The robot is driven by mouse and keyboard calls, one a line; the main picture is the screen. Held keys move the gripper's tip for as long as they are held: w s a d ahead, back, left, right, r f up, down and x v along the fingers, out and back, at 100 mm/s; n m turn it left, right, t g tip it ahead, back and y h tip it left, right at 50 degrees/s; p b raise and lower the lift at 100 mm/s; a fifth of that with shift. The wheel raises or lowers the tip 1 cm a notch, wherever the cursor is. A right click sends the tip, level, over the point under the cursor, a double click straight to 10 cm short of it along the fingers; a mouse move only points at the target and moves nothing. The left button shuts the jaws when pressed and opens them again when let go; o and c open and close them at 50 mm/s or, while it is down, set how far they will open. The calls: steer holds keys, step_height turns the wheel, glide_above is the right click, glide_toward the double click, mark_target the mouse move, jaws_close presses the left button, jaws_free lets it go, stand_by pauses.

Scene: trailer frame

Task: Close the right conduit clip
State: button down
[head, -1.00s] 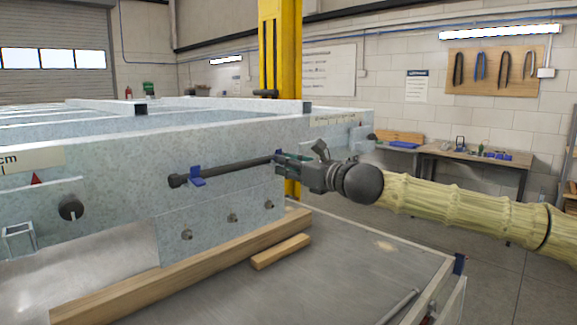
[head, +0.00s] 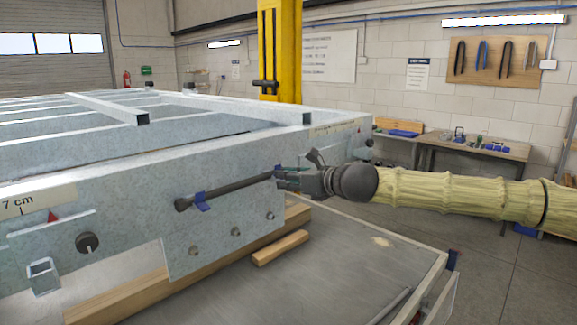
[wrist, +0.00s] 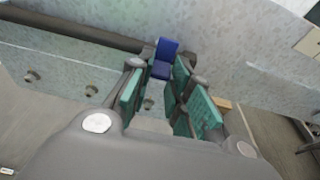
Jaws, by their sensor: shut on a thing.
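A dark conduit (head: 238,187) runs along the side of the pale grey trailer frame. The left blue clip (head: 202,201) sits around it near its left end. The right blue clip (head: 279,168) is at the conduit's right end, mostly hidden by my gripper (head: 282,179) in the head view. In the wrist view the right clip (wrist: 164,57) stands at the conduit (wrist: 75,33), between the tips of my gripper's teal-padded fingers (wrist: 162,77). My gripper is shut on this clip. I cannot tell whether the clip's flap is latched.
Several bolts (head: 235,231) stick out of the plate below the conduit. Wooden beams (head: 280,248) lie under the frame on a grey platform (head: 345,250). A black knob (head: 88,242) is at the left. A workbench (head: 470,148) stands at the back right.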

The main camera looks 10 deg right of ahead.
mark_target(278, 165)
steer(key=shift+w+r+g+h+p, duration=0.1)
steer(key=shift+r+g+h+p, duration=0.45)
steer(key=shift+p, duration=2)
steer(key=r+g+h+p, duration=0.1)
steer(key=g+p, duration=0.1)
steer(key=w+a+r+g+h+p, duration=0.1)
steer(key=g+h, duration=0.1)
steer(key=g, duration=0.1)
steer(key=r+g+h+p, duration=0.1)
steer(key=g+h+p, duration=0.1)
steer(key=shift+w+a+g+p, duration=0.2)
steer(key=shift+w+g+p, duration=0.05)
steer(key=shift+w+p, duration=0.15)
steer(key=g+h, duration=0.1)
steer(key=w+g+h, duration=0.1)
steer(key=shift+a+r+g, duration=0.3)
steer(key=shift+a+r, duration=0.05)
steer(key=shift+a, duration=0.05)
steer(key=shift+w+a+r+g+h, duration=0.15)
steer(key=shift+w+g+h, duration=0.1)
steer(key=shift+g+h, duration=0.3)
steer(key=shift+w+a+f+g+h, duration=0.1)
steer(key=shift+w+a+g+h, duration=0.15)
steer(key=shift+g, duration=0.4)
steer(key=shift+d, duration=0.1)
